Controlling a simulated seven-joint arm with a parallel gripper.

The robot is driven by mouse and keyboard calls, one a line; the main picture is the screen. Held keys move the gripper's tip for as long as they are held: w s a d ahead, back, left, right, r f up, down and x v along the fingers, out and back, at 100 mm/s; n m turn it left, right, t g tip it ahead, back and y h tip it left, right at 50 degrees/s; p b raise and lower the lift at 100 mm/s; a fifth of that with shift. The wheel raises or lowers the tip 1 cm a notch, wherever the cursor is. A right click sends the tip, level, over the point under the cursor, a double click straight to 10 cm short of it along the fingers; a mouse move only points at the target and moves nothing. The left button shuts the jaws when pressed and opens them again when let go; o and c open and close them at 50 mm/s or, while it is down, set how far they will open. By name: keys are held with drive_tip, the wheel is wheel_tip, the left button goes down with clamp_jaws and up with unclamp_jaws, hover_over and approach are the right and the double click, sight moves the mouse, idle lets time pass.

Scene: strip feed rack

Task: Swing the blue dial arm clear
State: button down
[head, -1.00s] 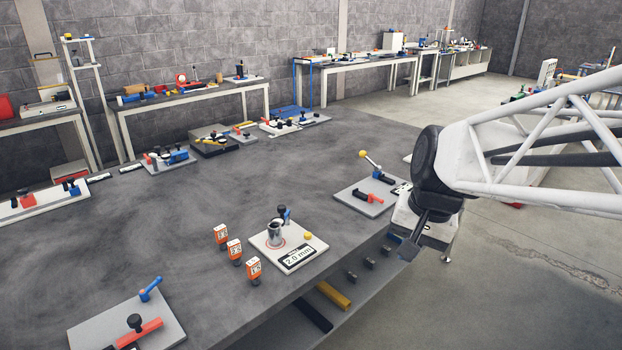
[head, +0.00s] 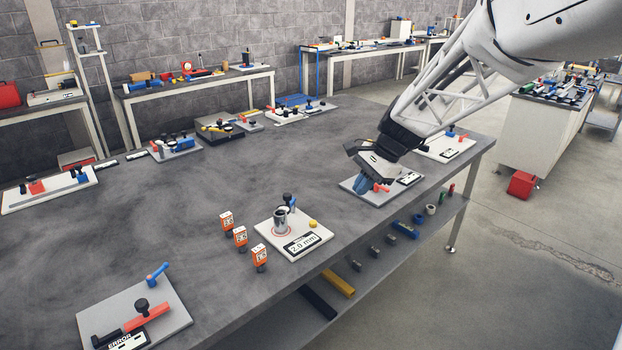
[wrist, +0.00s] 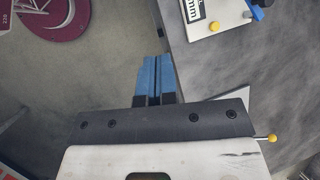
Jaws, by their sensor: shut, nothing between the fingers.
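A light plate (head: 313,236) with a "2.0 mm" label carries a metal cylinder (head: 281,221). Behind the cylinder stands a black knob with a small blue arm (head: 292,204), partly hidden; I cannot tell for sure that this is the dial arm. The plate's corner and a blue piece (wrist: 262,3) also show at the top right of the wrist view. My gripper (head: 361,186), with blue fingers, is shut and empty. It is to the right of that plate, over or in front of another grey plate (head: 377,199) with a red handle (head: 381,188). Its fingers (wrist: 152,76) are together in the wrist view.
Three orange-and-white tags (head: 240,238) stand left of the "2.0 mm" plate. A front-left plate (head: 170,308) has a blue lever (head: 157,274) and a red bar (head: 147,317). A yellow ball (wrist: 271,138) shows beside my wrist. The middle of the table is clear.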

sight(288, 206)
drive_tip(key=w+a+f+m+y, duration=0.1)
drive_tip(key=w+a+f+m, duration=0.1)
drive_tip(key=w+f, duration=0.3)
drive_tip(key=w+a+f+m+g+y, duration=0.1)
drive_tip(key=w+f, duration=0.5)
drive_tip(key=w, duration=0.7)
drive_tip(key=a+m+y, duration=0.1)
drive_tip(key=a+m, duration=0.1)
drive_tip(key=a, duration=0.1)
drive_tip(key=shift+w+a+m, duration=0.2)
drive_tip(key=shift+w+m, duration=0.05)
drive_tip(key=shift+m, duration=0.05)
drive_tip(key=shift+a+f, duration=0.1)
drive_tip(key=x, duration=0.9)
drive_tip(key=shift+a, duration=0.15)
drive_tip(key=shift+s+a+f, duration=0.1)
drive_tip(key=shift+s+a, duration=0.05)
drive_tip(key=shift+a, duration=0.35)
drive_tip(key=shift+s+a+f, duration=0.1)
drive_tip(key=shift+s+a, duration=0.05)
drive_tip(key=shift+a, duration=0.4)
drive_tip(key=shift+s+a, duration=0.2)
drive_tip(key=shift+a, duration=0.85)
drive_tip(key=shift+a, duration=0.1)
